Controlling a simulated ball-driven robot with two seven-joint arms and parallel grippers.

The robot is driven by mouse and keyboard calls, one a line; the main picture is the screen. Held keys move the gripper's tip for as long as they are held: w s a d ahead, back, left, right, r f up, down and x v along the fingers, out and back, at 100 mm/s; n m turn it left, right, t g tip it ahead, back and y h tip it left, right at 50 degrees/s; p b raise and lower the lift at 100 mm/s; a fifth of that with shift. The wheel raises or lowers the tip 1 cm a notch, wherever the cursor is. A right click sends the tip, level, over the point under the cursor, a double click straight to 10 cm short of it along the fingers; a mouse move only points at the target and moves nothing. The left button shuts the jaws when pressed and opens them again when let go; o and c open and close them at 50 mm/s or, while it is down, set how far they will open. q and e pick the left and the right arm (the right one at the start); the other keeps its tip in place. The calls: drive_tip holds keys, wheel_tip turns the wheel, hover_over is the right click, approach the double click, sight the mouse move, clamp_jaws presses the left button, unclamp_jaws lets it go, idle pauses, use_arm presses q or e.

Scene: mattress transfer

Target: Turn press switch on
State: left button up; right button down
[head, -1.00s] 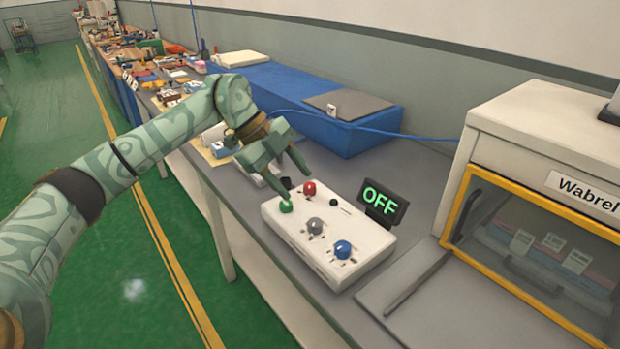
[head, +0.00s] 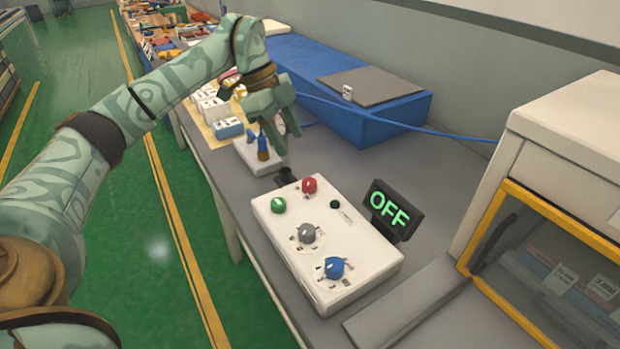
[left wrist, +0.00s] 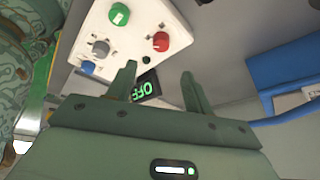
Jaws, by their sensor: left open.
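A white control box (head: 290,232) lies on the grey bench. Its top has a red knob or button (head: 309,185), a green one (head: 278,205), a grey dial (head: 307,232) and a blue dial (head: 334,267). I cannot tell which is the press switch. A black display (head: 394,209) beside the box reads OFF in green. My left gripper (head: 288,143) is open and empty, pointing down above the bench beyond the box's far end. In the left wrist view, its two fingers (left wrist: 158,70) are spread, with the box (left wrist: 125,45) ahead of them. The right gripper is not in view.
A small white device (head: 250,160) lies near my left gripper. A blue case (head: 392,120) stands behind on the bench. A white cabinet (head: 570,125) with a yellow-framed window stands at the right. The bench top right of the box's far end is clear.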

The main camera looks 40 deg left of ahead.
sight(309, 181)
use_arm(q)
drive_tip(key=b+x, duration=0.3)
drive_tip(key=x, duration=0.8)
drive_tip(key=c, duration=1)
